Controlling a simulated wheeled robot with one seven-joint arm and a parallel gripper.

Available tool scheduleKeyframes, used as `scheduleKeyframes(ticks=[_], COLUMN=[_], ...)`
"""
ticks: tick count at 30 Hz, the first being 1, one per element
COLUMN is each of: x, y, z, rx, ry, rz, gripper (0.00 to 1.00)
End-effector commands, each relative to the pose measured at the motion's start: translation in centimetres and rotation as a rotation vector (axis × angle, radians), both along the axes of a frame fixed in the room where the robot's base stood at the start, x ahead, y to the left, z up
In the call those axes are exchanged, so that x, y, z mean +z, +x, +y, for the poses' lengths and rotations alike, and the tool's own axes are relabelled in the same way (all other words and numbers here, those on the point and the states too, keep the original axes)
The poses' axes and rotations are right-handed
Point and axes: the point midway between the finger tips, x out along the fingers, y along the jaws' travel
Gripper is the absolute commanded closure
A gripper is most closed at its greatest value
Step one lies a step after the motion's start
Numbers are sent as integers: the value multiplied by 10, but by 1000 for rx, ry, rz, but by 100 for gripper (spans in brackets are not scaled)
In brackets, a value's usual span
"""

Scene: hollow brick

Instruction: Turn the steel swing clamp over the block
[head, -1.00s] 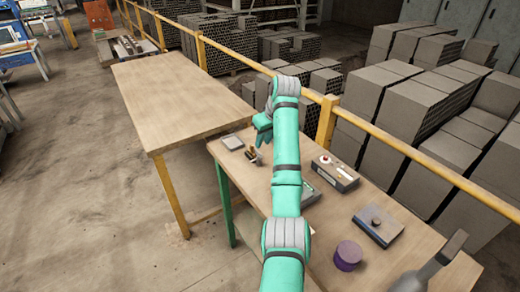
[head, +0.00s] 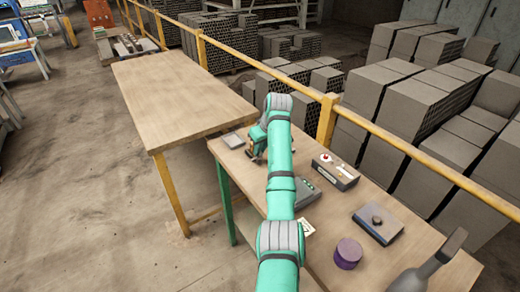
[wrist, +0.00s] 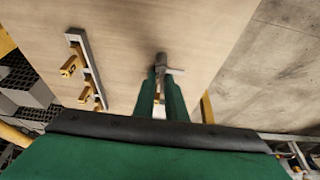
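In the wrist view my gripper (wrist: 161,88) points at the wooden bench top with its two green fingers close together. A grey metal piece with a short side arm (wrist: 163,62), probably the steel swing clamp, shows at the fingertips. A bit of brass colour shows between the fingers below it. I cannot tell whether the fingers grip it or only stand around it. In the head view my gripper (head: 257,143) is low at the bench's far left part, and my arm hides most of the clamp there. I cannot make out the block.
A grey bar with brass-coloured parts (wrist: 88,68) lies left of my fingers in the wrist view. A yellow rail (head: 400,148) runs behind.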

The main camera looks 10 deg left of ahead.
Motion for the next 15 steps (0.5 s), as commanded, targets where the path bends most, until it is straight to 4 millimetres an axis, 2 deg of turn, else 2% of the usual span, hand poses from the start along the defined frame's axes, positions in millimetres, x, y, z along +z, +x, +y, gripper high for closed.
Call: scheduleKeyframes(ticks=[8, 15], x=[0, 0], y=[-1, -2], z=[0, 1], rx=[-14, -110], ry=[0, 0], rz=[2, 1], gripper=[100, 100])
